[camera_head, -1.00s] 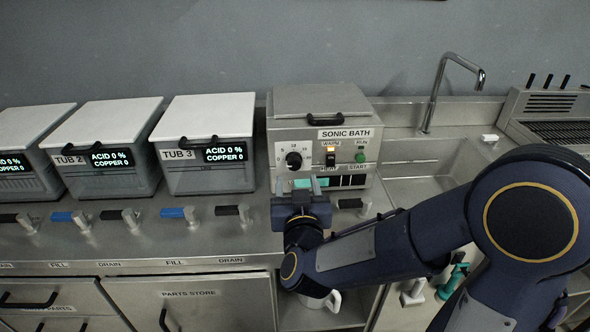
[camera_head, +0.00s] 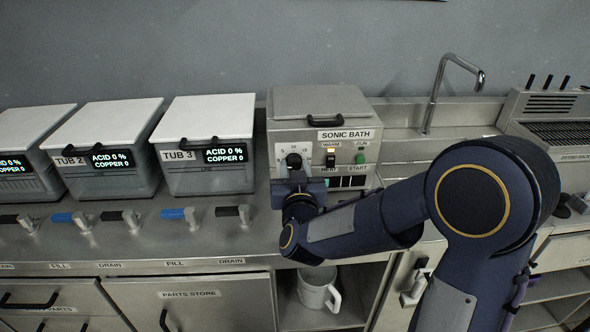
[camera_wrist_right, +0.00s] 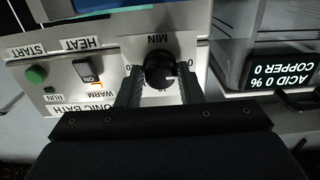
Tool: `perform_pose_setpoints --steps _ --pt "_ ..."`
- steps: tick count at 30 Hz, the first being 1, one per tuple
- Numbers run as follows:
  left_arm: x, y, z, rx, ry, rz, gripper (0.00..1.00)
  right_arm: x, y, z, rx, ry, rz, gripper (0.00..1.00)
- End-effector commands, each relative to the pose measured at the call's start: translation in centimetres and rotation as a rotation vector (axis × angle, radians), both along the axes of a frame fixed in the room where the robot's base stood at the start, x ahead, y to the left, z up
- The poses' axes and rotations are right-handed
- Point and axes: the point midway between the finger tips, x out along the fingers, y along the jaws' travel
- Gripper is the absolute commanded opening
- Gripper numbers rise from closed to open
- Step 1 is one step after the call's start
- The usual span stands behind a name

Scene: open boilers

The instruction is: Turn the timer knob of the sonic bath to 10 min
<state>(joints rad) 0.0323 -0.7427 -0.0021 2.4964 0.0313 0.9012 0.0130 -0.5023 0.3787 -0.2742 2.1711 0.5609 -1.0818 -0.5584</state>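The sonic bath (camera_head: 322,103) is a grey metal box with a lid handle and a front panel. Its black round timer knob (camera_head: 293,160) sits at the panel's left, on a white dial with numbers. In the upside-down right wrist view the knob (camera_wrist_right: 160,70) lies between my two fingertips. My right gripper (camera_head: 296,176) is in front of the dial, fingers apart on either side of the knob; it also shows in the wrist view (camera_wrist_right: 161,80). I cannot tell whether the fingers touch it. The knob's pointer is too small to read. My left gripper is out of view.
Right of the knob are the heat switch (camera_head: 330,160) and the green start button (camera_head: 360,158). Tub 3 (camera_head: 207,140) stands to the left, with drain and fill handles along the counter's front. A sink with a tap (camera_head: 436,95) is at the right. A white mug (camera_head: 318,288) sits in the shelf below.

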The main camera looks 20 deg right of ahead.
Motion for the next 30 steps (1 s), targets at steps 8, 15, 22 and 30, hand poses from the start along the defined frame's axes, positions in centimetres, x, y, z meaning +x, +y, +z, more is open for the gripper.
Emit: perform_pose_setpoints --steps 8,15,22,30 --pt "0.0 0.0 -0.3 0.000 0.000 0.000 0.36 0.0 0.0 -0.1 0.012 -0.004 0.000 0.10" --pt "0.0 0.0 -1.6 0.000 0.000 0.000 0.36 0.0 0.0 -0.3 0.104 -0.028 0.000 0.10" --pt "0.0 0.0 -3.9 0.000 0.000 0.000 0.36 0.0 0.0 -0.4 0.282 -0.077 0.000 0.10" --pt "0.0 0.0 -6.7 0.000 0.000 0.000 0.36 0.0 0.0 -0.4 0.531 -0.140 0.001 0.10"
